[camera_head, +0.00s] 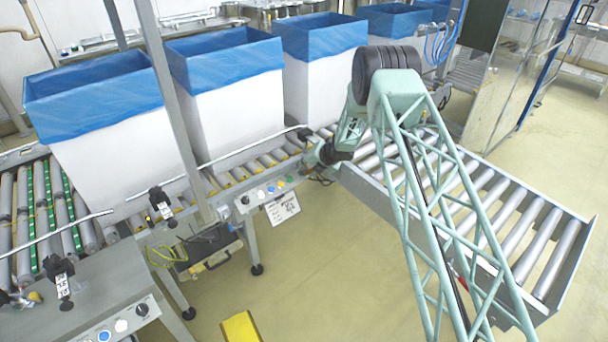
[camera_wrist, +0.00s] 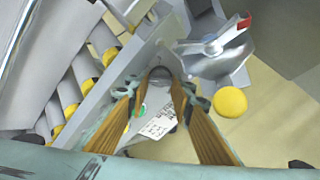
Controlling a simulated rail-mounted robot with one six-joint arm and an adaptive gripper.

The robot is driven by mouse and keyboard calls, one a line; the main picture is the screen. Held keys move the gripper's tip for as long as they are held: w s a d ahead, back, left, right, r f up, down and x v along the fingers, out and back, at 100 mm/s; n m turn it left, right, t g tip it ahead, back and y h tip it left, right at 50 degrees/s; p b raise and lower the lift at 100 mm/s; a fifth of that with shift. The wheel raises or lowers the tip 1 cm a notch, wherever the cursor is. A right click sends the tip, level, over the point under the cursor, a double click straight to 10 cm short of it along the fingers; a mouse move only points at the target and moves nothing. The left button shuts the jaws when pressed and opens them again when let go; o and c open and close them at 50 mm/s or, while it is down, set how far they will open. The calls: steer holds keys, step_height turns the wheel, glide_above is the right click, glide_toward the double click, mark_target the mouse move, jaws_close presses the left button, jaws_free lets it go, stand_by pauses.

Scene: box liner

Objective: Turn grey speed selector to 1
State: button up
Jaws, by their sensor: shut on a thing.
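My gripper (camera_head: 318,168) is at the right end of the control panel (camera_head: 268,194) on the conveyor's front side. In the wrist view its two orange-brown fingers (camera_wrist: 160,88) converge on a small dark grey rounded knob (camera_wrist: 160,72), which I take to be the grey speed selector. The gripper is shut on it. The fingers and wrist cover most of the knob, and its pointer and numbers cannot be read. A green button (camera_wrist: 140,110) shows beside the left finger.
A white label sheet (camera_head: 282,208) hangs below the panel. Another black knob (camera_head: 245,200) sits at the panel's left end. White boxes with blue liners (camera_head: 222,62) stand behind on rollers. In the wrist view, a red-tipped metal part (camera_wrist: 215,48) and yellow disc (camera_wrist: 230,102) are right of the fingers.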

steer(key=shift+n, duration=0.4)
steer(key=o, duration=0.6)
steer(key=shift+v, duration=6)
steer(key=shift+s+f, duration=0.1)
